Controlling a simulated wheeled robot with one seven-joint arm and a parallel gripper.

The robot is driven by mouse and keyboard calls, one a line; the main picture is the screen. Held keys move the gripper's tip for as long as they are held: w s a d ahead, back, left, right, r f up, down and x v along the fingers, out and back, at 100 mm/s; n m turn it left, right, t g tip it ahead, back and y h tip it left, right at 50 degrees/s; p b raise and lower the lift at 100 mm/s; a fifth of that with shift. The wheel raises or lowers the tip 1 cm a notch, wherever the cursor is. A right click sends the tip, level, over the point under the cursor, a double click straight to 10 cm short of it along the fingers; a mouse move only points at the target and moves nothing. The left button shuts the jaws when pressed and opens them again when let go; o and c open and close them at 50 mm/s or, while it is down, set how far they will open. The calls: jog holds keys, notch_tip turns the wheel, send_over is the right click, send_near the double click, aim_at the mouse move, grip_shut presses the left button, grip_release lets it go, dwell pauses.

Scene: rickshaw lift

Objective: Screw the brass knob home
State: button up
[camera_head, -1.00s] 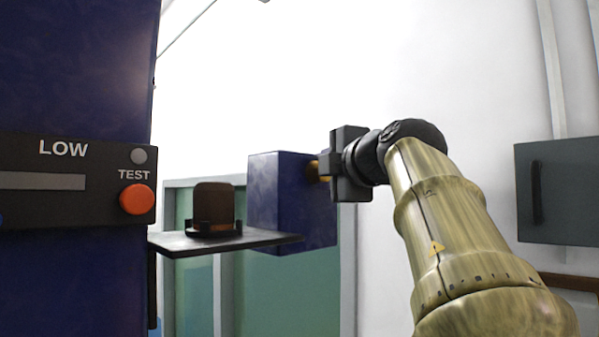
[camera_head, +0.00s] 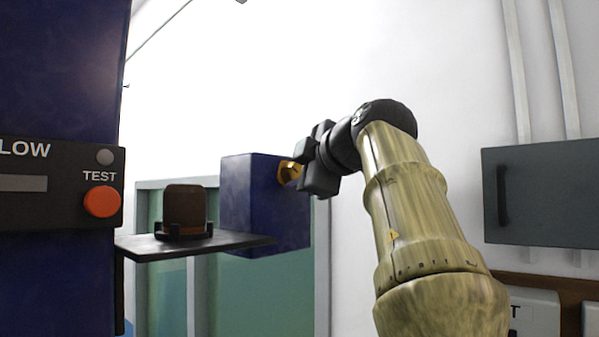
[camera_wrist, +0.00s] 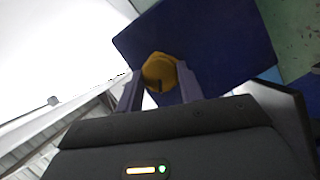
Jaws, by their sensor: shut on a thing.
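The brass knob (camera_head: 289,171) sticks out of the right face of the dark blue box (camera_head: 262,205). My gripper (camera_head: 302,172) reaches it from the right, with its body rolled at a tilt. In the wrist view, the knob (camera_wrist: 160,70) sits between the two grey fingers of my gripper (camera_wrist: 160,88), in front of the blue box (camera_wrist: 215,50). The fingers are shut on the knob. How far its stem sits in the box is hidden.
A dark shelf (camera_head: 240,243) left of the box carries a brown block (camera_head: 184,205) in a black holder. A dark blue column with a red TEST button (camera_head: 102,201) stands at the left. A grey cabinet (camera_head: 545,195) hangs at the right. White wall lies behind.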

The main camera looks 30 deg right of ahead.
jog(key=o, duration=1)
jog(key=s+r+b, duration=0.1)
jog(key=s+r, duration=0.1)
jog(key=s, duration=1.5)
jog(key=shift+r+b, duration=0.3)
jog(key=shift+r, duration=0.05)
jog(key=shift+d, duration=0.1)
